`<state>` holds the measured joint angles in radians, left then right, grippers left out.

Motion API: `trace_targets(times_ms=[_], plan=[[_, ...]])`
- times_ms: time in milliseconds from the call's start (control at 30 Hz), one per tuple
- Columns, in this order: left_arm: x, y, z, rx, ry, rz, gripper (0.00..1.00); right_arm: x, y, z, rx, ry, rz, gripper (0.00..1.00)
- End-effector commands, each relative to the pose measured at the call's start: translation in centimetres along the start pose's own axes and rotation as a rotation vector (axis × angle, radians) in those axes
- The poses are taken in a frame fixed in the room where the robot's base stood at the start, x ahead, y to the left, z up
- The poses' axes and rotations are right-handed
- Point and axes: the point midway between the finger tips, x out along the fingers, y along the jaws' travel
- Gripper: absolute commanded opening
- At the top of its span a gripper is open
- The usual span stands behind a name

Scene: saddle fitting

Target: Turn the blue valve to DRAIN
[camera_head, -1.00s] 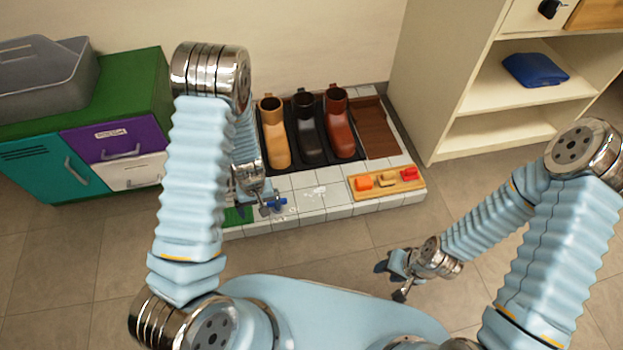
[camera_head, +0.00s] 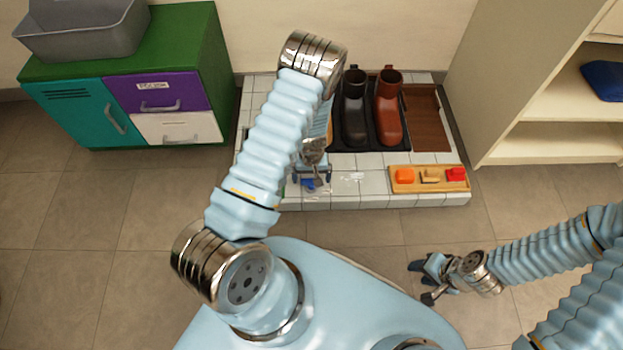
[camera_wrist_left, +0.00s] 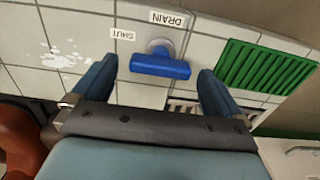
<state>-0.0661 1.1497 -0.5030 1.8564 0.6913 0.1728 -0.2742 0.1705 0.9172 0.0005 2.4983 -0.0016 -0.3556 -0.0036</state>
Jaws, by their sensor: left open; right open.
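The blue valve (camera_wrist_left: 160,66) is a short bar handle on a pale stem on the white tiled surface. In the left wrist view its bar lies crosswise, below the SHUT label (camera_wrist_left: 122,34) and the DRAIN label (camera_wrist_left: 170,18). I cannot tell which label it points to. My left gripper (camera_head: 311,180) is open, with one finger on each side of the bar and a gap at both ends. In the head view the valve (camera_head: 308,186) is partly hidden by this gripper. My right gripper (camera_head: 428,281) is open and empty above the floor, away from the tiles.
Boots (camera_head: 390,112) stand in a black tray on the tiled platform. A wooden board (camera_head: 430,178) with coloured blocks lies to the right of the valve. A green grate (camera_wrist_left: 255,68) is beside the valve in the left wrist view. A cabinet (camera_head: 150,100) stands at left, shelves (camera_head: 550,110) at right.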

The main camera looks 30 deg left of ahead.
Motion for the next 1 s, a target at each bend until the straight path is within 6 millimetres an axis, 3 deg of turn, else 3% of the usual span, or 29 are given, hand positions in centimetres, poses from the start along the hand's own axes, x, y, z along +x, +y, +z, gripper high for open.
trace_targets(times_ms=[100,400,767,1000], plan=[[0.96,-0.08,0.04,0.0,-0.001,-0.001,1.0,0.19,0.04,0.01,0.0,-0.001,-0.001,0.43],[1.13,-0.04,0.0,0.0,0.001,0.0,1.0,0.18,0.03,0.02,0.0,-0.001,-0.001,0.43],[1.11,-0.04,0.01,0.0,0.0,0.0,0.46,0.18,0.04,0.02,0.0,-0.001,-0.001,0.43],[1.11,-0.04,0.01,-0.02,0.0,0.0,0.46,0.2,0.04,0.02,0.0,-0.001,-0.001,0.43]])
